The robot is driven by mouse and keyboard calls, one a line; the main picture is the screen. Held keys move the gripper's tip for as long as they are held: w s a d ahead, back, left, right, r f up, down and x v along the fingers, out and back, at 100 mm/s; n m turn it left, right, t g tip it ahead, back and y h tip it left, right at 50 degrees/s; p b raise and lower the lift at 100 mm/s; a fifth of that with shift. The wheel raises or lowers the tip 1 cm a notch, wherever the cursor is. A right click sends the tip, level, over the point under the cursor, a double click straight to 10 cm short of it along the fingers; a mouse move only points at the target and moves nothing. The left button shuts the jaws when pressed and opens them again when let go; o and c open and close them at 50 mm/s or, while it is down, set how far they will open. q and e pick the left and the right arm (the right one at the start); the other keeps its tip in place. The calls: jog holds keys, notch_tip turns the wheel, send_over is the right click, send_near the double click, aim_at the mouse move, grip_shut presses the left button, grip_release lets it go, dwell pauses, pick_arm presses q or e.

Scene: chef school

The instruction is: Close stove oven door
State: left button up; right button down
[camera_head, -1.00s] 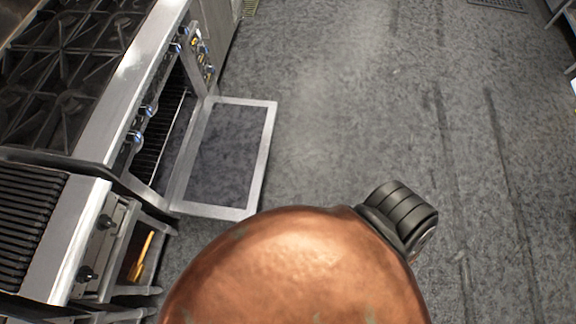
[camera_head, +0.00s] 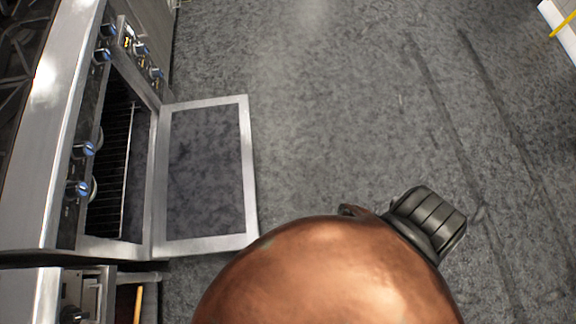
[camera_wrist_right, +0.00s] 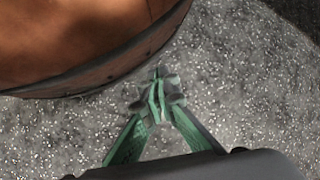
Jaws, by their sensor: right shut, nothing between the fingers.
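The stove (camera_head: 45,130) stands at the left of the head view. Its oven door (camera_head: 249,180), a steel frame around a dark glass panel, hangs open and reaches out over the floor. The oven cavity (camera_head: 108,180) shows behind it, with a wire rack inside. In the right wrist view my right gripper (camera_wrist_right: 158,88) has its green fingers together, with nothing between them. Floor shows behind it, and it is apart from the door, which is not seen in that view. My left gripper is not in view.
Blue-lit knobs (camera_head: 80,188) line the stove front. A neighbouring cooking unit (camera_head: 30,295) stands at the lower left. The grey floor (camera_head: 340,120) right of the door is clear. A white edge with a yellow bar (camera_head: 562,25) is at the upper right.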

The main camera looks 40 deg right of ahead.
jog(key=w+a+m+t+y+b, duration=0.3)
jog(key=w+a+m+b, duration=0.15)
jog(key=w, duration=0.55)
jog(key=w+a+r+m+t+y+b, duration=0.1)
jog(key=w+r+m+t+y+b, duration=0.3)
jog(key=w+r, duration=0.45)
jog(key=w+r+m+t+y+b, duration=0.1)
jog(key=w+r+t+y+b, duration=0.35)
jog(key=w, duration=0.75)
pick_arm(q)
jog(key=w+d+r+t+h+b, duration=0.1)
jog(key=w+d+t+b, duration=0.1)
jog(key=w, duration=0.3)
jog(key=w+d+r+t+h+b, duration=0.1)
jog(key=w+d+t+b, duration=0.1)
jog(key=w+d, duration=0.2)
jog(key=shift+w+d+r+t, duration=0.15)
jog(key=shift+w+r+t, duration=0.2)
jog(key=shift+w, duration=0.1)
pick_arm(e)
jog(key=w+a+r+g+h, duration=0.1)
jog(key=w+a+r, duration=0.1)
jog(key=w+a, duration=0.3)
jog(key=a, duration=0.3)
jog(key=shift+r, duration=0.3)
jog(key=shift+r+h, duration=0.15)
jog(key=shift+h, duration=0.1)
